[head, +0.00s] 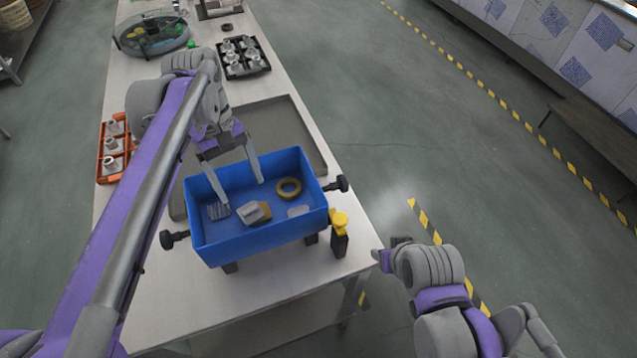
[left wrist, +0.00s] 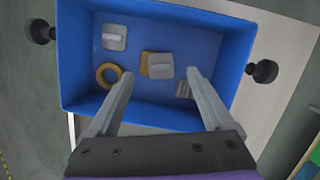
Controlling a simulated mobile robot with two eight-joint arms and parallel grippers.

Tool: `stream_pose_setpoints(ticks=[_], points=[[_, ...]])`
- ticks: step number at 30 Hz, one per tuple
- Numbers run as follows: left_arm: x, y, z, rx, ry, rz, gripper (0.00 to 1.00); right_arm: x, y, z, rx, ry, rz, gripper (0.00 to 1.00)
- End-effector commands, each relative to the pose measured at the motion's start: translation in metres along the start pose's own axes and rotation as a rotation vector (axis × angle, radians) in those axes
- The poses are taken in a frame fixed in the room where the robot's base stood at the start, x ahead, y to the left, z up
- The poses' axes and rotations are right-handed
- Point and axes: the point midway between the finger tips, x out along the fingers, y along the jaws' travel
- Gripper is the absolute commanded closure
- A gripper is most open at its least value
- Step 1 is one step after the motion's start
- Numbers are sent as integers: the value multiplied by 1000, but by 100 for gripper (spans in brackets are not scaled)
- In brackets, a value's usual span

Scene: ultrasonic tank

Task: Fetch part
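The blue tank (head: 262,238) stands on the table's near end with several parts in it. A brass-coloured ring (head: 289,188) lies at the right. A light grey block (head: 251,213) rests against or on a yellowish piece (head: 265,209) near the middle. A ribbed grey piece (head: 218,211) lies at the left and a flat pale piece (head: 298,211) at the right. My left gripper (head: 244,193) is open and empty, pointing down into the tank. In the left wrist view its fingers (left wrist: 160,73) straddle the grey block (left wrist: 160,66). My right gripper (head: 384,258) is off the table's right side; its fingers are unclear.
Black knobs (head: 339,184) stick out from the tank's sides. A yellow-topped black item (head: 340,230) stands at its right corner. Behind are a grey tray (head: 290,130), an orange rack (head: 108,165), a black tray with metal parts (head: 240,67) and a round bowl (head: 150,38).

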Motion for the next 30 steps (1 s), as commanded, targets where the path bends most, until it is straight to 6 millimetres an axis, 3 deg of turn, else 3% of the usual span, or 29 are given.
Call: stream_pose_setpoints(ticks=[13,24,30], points=[[-7,0,0,0,0,0,3,0,0,0,0,0,0,50],[-78,0,0,0,2,1,3,-5,0,-7,0,8,0,50],[-103,0,0,0,1,0,3,-7,0,-11,0,12,0,50]])
